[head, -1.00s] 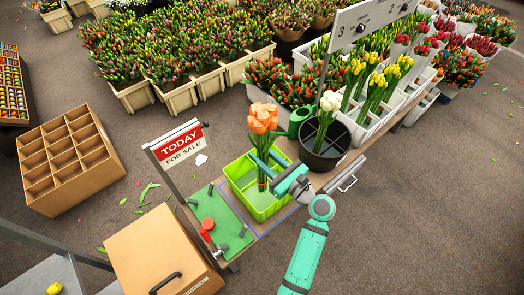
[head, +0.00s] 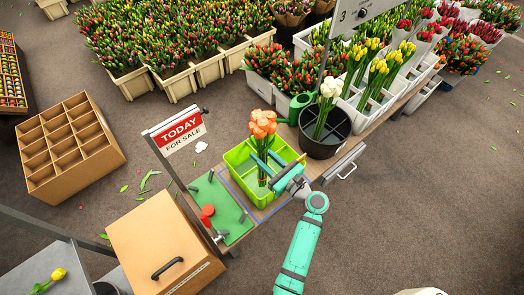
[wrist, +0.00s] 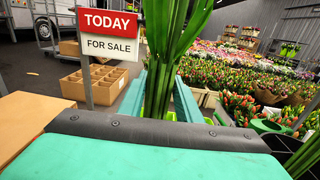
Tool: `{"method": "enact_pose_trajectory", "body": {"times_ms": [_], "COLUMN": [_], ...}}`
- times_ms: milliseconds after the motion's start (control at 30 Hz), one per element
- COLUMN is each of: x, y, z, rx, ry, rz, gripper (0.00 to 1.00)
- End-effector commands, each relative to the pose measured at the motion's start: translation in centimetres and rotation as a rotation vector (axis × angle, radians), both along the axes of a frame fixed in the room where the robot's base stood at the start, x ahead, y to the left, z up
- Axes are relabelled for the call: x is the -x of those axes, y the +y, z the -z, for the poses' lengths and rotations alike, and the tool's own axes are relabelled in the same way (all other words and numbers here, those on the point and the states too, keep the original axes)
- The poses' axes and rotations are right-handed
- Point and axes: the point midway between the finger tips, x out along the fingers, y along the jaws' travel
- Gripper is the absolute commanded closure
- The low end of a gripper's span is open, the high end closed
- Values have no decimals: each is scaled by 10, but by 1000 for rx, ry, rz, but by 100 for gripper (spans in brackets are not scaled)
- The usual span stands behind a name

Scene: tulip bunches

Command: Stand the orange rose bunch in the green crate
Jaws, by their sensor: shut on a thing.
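The orange rose bunch (head: 263,124) stands upright over the green crate (head: 237,157), its stems inside the crate's outline in the head view. My gripper (head: 266,172) is shut on the stems from the front right. In the wrist view the green stems (wrist: 170,60) run upright between my teal fingers (wrist: 160,100). The blooms are out of the wrist view. The stem ends are hidden, so I cannot tell whether they touch the crate floor.
A black bucket (head: 322,147) with white tulips stands right of the crate. A green board (head: 216,205) with a red knob lies to its left, near the TODAY FOR SALE sign (head: 181,134). A cardboard box (head: 160,250) is at front left. A green watering can (head: 299,106) is behind.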

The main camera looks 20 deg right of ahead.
Motion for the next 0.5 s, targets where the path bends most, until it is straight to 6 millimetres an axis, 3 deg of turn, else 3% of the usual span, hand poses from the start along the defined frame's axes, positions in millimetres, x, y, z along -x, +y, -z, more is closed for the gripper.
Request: {"method": "enact_pose_trajectory", "body": {"times_ms": [500], "x": [0], "y": [-1], "z": [44], "rx": [-1], "ry": [0], "rz": [0], "gripper": [100]}}
